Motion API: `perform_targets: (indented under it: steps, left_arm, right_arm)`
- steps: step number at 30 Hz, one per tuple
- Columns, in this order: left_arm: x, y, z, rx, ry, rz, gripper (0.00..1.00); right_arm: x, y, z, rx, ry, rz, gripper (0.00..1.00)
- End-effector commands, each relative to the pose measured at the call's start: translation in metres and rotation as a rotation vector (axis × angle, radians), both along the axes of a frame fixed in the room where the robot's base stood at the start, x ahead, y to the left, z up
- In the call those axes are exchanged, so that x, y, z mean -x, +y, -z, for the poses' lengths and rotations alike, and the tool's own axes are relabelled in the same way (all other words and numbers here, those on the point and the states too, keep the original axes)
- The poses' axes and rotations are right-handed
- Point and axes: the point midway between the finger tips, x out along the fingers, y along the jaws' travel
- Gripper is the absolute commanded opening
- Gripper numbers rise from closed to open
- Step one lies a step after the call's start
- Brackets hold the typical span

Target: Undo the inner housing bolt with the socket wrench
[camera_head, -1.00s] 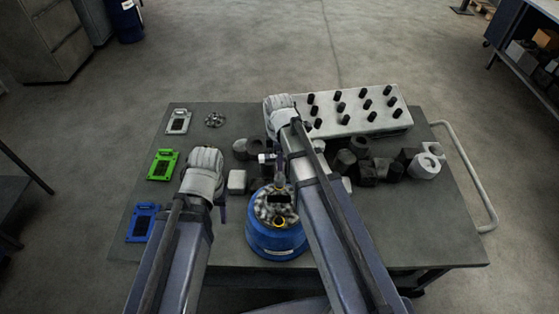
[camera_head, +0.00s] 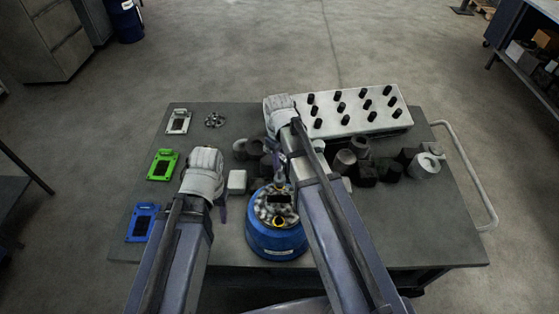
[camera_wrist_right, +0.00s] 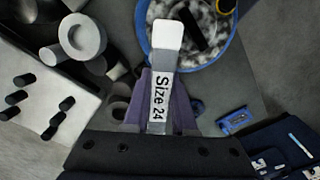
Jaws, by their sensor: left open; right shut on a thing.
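My right gripper (camera_head: 283,170) is shut on a grey tool with a "Size 24" label, which I take as the socket wrench (camera_wrist_right: 161,95). The tool's pale end points toward the round blue housing (camera_head: 275,240) in the right wrist view. My right gripper is at the housing's far side; contact between tool and housing cannot be told. The housing holds grey lumpy parts, a dark bar (camera_wrist_right: 190,28) and a yellow ring (camera_head: 278,221). I cannot make out the inner bolt. My left gripper (camera_head: 222,208) is open and empty, left of the housing.
A white block with several black pegs (camera_head: 350,112) stands at the back right. White, green (camera_head: 163,164) and blue (camera_head: 143,221) plates line the table's left side.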

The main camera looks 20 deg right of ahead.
Motion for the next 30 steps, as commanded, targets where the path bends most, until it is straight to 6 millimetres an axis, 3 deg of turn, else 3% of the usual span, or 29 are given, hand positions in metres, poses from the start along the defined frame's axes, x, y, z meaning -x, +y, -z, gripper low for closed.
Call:
perform_targets:
  steps: [30]
  left_arm:
    - [0.0000, 0.0000, -0.0001, 0.000, 0.000, 0.000, 0.50]
  right_arm:
    - [-0.0002, -0.0003, -0.0001, 0.001, 0.000, 0.873, 0.00]
